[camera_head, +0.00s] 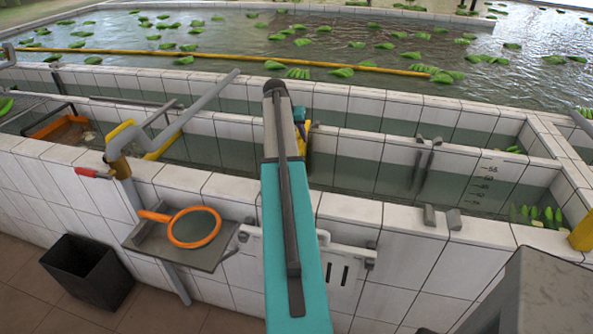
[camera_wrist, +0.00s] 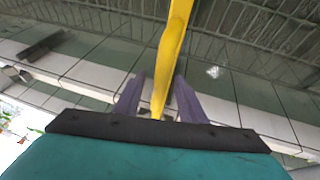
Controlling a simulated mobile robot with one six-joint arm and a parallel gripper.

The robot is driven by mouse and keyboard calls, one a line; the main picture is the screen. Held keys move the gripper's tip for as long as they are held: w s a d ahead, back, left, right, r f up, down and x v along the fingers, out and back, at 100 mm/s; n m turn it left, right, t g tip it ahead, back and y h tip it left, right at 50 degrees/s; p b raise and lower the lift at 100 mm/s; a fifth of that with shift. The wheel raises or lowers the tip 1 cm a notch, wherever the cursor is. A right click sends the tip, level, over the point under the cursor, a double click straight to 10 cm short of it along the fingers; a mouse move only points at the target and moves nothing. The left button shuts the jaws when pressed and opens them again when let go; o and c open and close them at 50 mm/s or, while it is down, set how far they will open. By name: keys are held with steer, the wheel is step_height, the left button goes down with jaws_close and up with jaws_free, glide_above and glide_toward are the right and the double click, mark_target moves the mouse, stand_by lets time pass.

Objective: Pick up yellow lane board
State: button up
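A yellow board (camera_wrist: 170,60) runs from the top of the wrist view down between the two dark fingers of my gripper (camera_wrist: 158,92). One finger is on each side of it. I cannot tell whether they touch it. In the head view a small yellow part (camera_head: 306,140) shows just right of my arm's far end, over the water channel. My arm hides the rest of it and most of my gripper. Another yellow piece (camera_head: 163,148) lies in the channel farther left.
White tiled channel walls (camera_head: 345,213) cross the view. An orange-rimmed net (camera_head: 194,228) rests on a grey shelf. A black bin (camera_head: 88,271) stands on the floor. A long yellow boom (camera_head: 250,62) floats among green leaves. A grey box (camera_head: 535,292) fills the lower right.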

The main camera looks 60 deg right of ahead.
steer(key=shift+f, duration=0.25)
stand_by(0.4)
steer(key=shift+c, duration=0.3)
jaws_close()
